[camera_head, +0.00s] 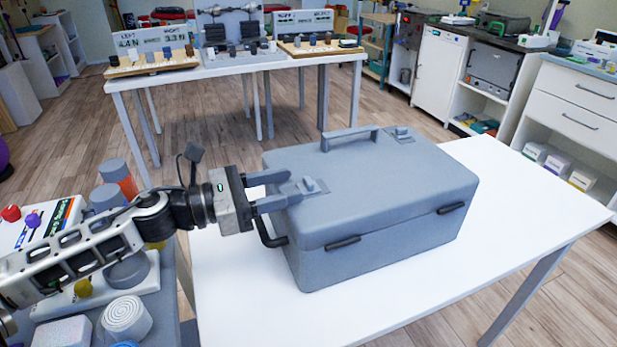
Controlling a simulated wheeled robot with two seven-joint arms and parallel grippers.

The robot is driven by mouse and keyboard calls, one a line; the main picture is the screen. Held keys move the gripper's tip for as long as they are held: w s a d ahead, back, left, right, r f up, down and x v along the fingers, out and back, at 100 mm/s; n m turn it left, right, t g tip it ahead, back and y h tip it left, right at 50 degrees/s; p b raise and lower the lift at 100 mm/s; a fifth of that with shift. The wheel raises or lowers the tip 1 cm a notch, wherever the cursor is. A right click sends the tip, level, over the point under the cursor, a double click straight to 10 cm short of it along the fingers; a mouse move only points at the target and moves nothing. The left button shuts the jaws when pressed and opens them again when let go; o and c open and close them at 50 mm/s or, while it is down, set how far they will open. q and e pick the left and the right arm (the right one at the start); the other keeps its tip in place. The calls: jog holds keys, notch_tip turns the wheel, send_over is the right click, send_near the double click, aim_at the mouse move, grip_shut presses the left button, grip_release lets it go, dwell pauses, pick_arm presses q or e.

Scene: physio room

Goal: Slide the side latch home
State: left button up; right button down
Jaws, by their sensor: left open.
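A grey-blue case (385,225) with its lid down sits on a white table. A small sliding latch knob (311,185) stands on a plate at the lid's near left end. A second similar latch (401,132) is at the lid's far end. My left gripper (297,187) comes in from the left, with its two fingers spread at the near left latch. The knob is at or just beyond the fingertips; I cannot tell whether they touch it. My right gripper is out of view.
A carry handle (349,138) stands up on the lid. Dark clasps (342,243) are on the front, and a dark side handle (268,233) sits below my gripper. The white table (520,200) is clear right of the case. A cluttered stand (170,325) is at lower left.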

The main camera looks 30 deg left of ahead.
aim_at(305, 181)
pick_arm(q)
jog(key=p+x, duration=0.1)
jog(key=x, duration=0.2)
jog(key=shift+w+d+r, duration=0.1)
jog(key=shift+w+r, duration=0.05)
jog(key=shift+w, duration=0.1)
jog(key=shift+x, duration=0.85)
jog(key=shift+c, duration=0.4)
